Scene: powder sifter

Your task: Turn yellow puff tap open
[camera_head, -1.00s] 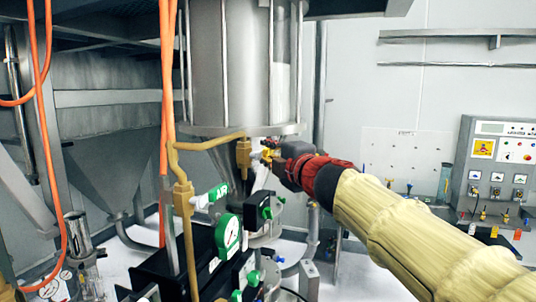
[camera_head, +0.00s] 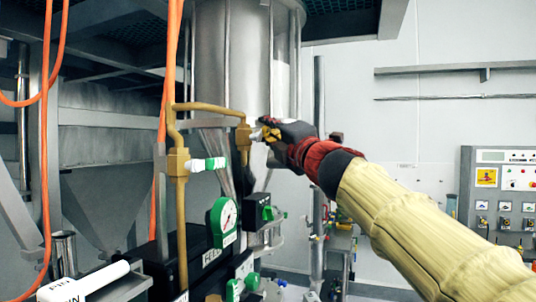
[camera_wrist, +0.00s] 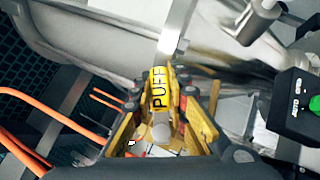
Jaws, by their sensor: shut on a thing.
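The yellow puff tap, a small handle with a yellow label reading PUFF (camera_wrist: 159,88), sits between the fingers of my gripper (camera_wrist: 165,115) in the wrist view. A round grey knob end shows just below the label. In the head view my gripper (camera_head: 266,134) is at the tap, beside the brass pipe fitting (camera_head: 243,137) under the steel vessel. My gripper is shut on the tap. The fingers hide most of the tap in the head view, so its turn angle is hard to tell there.
The steel vessel (camera_head: 232,60) stands above and behind. A brass pipe (camera_head: 180,215) with a white and green tap (camera_head: 208,164) runs on the left. A green gauge (camera_head: 223,216) is below. Orange hoses (camera_head: 46,150) hang at left. A control panel (camera_head: 502,195) is at right.

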